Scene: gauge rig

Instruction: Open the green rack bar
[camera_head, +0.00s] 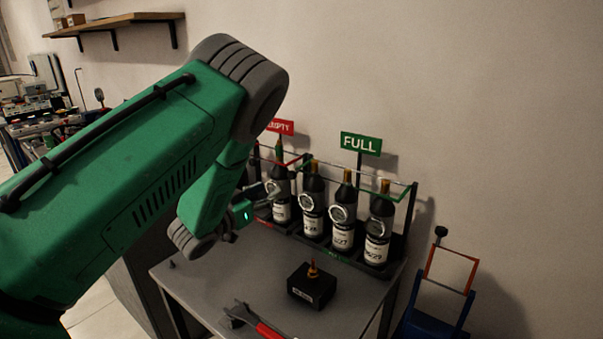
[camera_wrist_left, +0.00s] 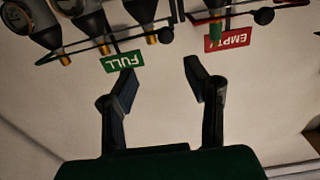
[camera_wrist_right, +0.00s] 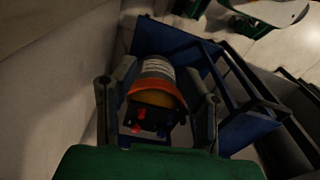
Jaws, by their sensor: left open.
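The bottle rack (camera_head: 390,262) stands at the back of the table with dark bottles upright in it. The green FULL sign (camera_head: 361,144) rises behind its right section, and the green rack bar (camera_head: 407,190) runs along the top there. In the left wrist view the FULL sign (camera_wrist_left: 124,62) is inverted, near one fingertip. My left gripper (camera_wrist_left: 158,75) is open and empty, its fingers apart at the rack; in the head view it is largely hidden by my arm. My right gripper (camera_wrist_right: 159,75) is open, with its fingers either side of an orange-banded cylinder (camera_wrist_right: 157,85); contact is unclear.
The red EMPTY sign (camera_head: 281,127) marks the rack's left section. A black block (camera_head: 311,287) with a brass fitting and a red-handled wrench (camera_head: 262,326) lie on the table (camera_head: 215,287). A blue cart (camera_head: 437,318) stands right of the table.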

